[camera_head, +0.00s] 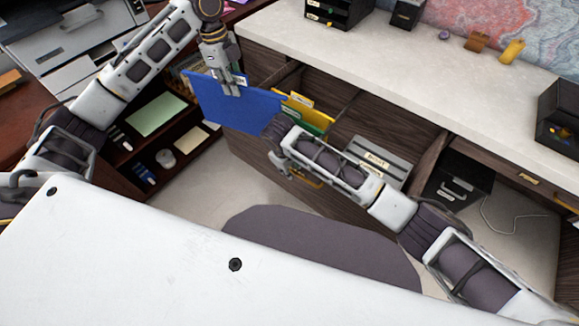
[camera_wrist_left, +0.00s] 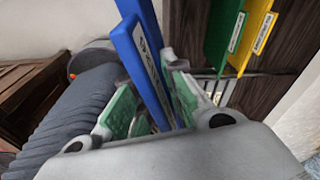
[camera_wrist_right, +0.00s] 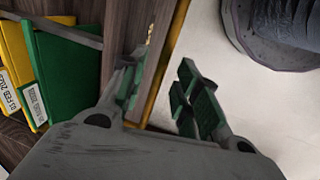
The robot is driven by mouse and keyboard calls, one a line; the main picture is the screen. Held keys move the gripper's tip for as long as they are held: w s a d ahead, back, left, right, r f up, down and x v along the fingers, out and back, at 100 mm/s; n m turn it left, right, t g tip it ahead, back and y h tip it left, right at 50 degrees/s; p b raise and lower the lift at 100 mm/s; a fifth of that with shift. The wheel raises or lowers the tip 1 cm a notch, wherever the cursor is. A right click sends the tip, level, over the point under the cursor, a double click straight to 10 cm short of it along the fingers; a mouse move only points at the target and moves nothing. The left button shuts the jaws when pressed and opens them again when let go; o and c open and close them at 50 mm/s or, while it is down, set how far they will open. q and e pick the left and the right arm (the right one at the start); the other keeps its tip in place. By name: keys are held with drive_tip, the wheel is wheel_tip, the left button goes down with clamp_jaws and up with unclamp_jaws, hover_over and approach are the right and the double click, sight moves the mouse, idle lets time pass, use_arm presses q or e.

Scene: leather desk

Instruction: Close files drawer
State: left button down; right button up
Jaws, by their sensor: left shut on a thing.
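The files drawer (camera_head: 247,147) stands pulled out of the brown cabinet under the counter. Inside it are a yellow folder (camera_head: 311,110) and a green folder (camera_head: 303,120), which also show in the right wrist view. My left gripper (camera_head: 231,86) is shut on the top edge of a blue folder (camera_head: 233,110), also in the left wrist view (camera_wrist_left: 140,60). The blue folder hangs at the drawer's left end; I cannot tell whether its lower edge is inside.
A grey divider with labels (camera_head: 380,158) stands at the right of the drawer. A dark stool (camera_head: 320,245) is in front. An open shelf with papers (camera_head: 157,115) stands at left. Small objects sit on the pale counter (camera_head: 400,60).

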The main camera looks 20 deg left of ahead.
clamp_jaws()
use_arm(q)
drive_tip(key=shift+r, duration=0.15)
use_arm(e)
drive_tip(key=shift+w, duration=0.1)
